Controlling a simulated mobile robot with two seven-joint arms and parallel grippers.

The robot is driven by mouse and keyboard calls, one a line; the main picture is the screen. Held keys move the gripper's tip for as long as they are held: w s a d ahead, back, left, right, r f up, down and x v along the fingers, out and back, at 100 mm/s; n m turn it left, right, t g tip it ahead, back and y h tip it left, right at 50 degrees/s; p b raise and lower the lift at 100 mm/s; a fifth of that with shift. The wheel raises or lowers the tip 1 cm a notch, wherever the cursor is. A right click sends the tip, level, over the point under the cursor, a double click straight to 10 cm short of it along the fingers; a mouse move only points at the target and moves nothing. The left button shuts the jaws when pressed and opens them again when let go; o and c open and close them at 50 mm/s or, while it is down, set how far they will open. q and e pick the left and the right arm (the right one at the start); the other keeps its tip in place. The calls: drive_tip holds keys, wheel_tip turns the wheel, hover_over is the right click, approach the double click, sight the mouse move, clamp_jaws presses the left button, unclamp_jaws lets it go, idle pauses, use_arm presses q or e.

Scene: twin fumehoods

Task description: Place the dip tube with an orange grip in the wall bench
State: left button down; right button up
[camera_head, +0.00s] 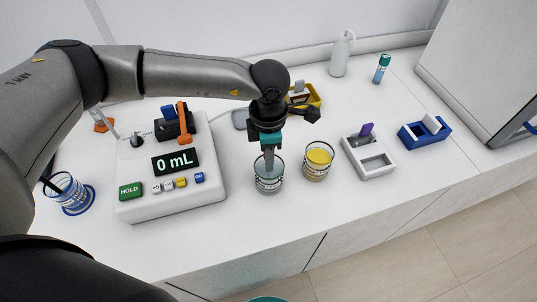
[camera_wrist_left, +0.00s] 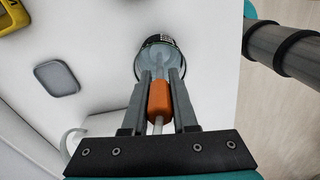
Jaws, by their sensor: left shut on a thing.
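My left gripper (camera_head: 269,160) is over the clear beaker (camera_head: 268,183), its fingers pointing down at the beaker's mouth. In the left wrist view the gripper (camera_wrist_left: 159,78) is shut on an orange grip (camera_wrist_left: 159,100) with a thin pale tube (camera_wrist_left: 158,125) on its near side. The glass beaker shows beyond the fingertips in that view (camera_wrist_left: 158,50). The tube's far end is hidden, so I cannot tell whether it is inside the beaker. In the head view the fingers hide the orange grip. My right gripper is not in view.
A beaker of yellow liquid (camera_head: 318,162) stands close right of the gripper. A white device reading 0 mL (camera_head: 205,183) is at left. A grey holder (camera_head: 378,167), a blue holder (camera_head: 410,140) and a yellow tray (camera_head: 316,92) stand around. The front bench edge is clear.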

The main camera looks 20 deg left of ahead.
use_arm(q)
drive_tip(key=shift+f, duration=0.2)
drive_tip(key=c, duration=1)
unclamp_jaws()
drive_tip(key=shift+w+r, duration=0.1)
drive_tip(key=shift+r, duration=0.4)
wheel_tip(320, 180, up, 11)
drive_tip(key=shift+r+b, duration=0.2)
drive_tip(key=shift+b, duration=0.35)
